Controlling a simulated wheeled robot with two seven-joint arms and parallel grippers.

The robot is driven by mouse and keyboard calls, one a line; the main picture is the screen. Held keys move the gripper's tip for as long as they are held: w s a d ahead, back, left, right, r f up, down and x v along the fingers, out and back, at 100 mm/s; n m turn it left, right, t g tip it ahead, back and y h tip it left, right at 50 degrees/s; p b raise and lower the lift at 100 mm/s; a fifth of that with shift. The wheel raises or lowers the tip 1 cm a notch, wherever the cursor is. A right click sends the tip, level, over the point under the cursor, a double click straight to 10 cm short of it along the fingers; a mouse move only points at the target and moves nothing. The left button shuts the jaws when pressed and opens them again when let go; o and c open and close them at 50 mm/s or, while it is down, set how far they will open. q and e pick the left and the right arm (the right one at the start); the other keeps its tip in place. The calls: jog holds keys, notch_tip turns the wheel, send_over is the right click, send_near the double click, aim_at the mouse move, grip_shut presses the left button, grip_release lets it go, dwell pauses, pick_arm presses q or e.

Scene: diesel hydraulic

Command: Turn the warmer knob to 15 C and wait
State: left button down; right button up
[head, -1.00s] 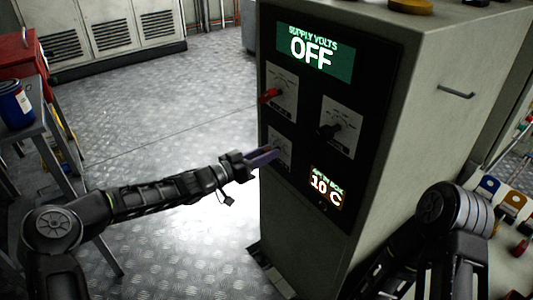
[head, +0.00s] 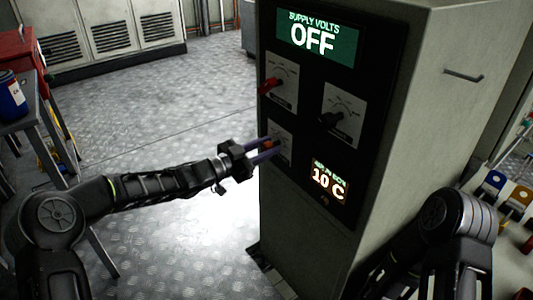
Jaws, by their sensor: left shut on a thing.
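The grey cabinet (head: 415,130) carries a black front panel with three knob plates. A red knob (head: 271,86) is at the upper left and a black knob (head: 332,121) at the right. My left gripper (head: 268,149) is at the lower-left dial plate (head: 282,136), its fingers shut on a small orange-red knob (head: 267,143), mostly hidden between them. The lower display (head: 329,184) reads 10 C. The upper display (head: 317,38) reads SUPPLY VOLTS OFF. My right gripper is out of view; only its arm shows at the lower right.
A side handle (head: 463,76) sticks out of the cabinet's right face. A grey stand with a blue can (head: 11,96) and a red box (head: 22,55) is at the left. The metal floor (head: 150,90) between is clear. Vented lockers (head: 110,35) stand at the back.

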pick_arm(q)
jog(key=m+b, duration=0.1)
jog(key=m, duration=0.1)
jog(key=m+b, duration=0.2)
jog(key=shift+f+m+b, duration=0.2)
jog(key=shift+m+b, duration=0.1)
jog(key=shift+m, duration=0.1)
jog(key=m+b, duration=0.4)
jog(key=m, duration=0.1)
jog(key=shift+s, duration=0.1)
jog(key=shift+m+b, duration=0.8)
jog(key=shift+m, duration=0.3)
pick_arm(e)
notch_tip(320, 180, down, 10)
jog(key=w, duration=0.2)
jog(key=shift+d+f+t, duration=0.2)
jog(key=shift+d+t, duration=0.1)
pick_arm(q)
jog(key=c, duration=1.1)
grip_release()
jog(key=shift+o, duration=0.2)
jog(key=shift+r, duration=0.1)
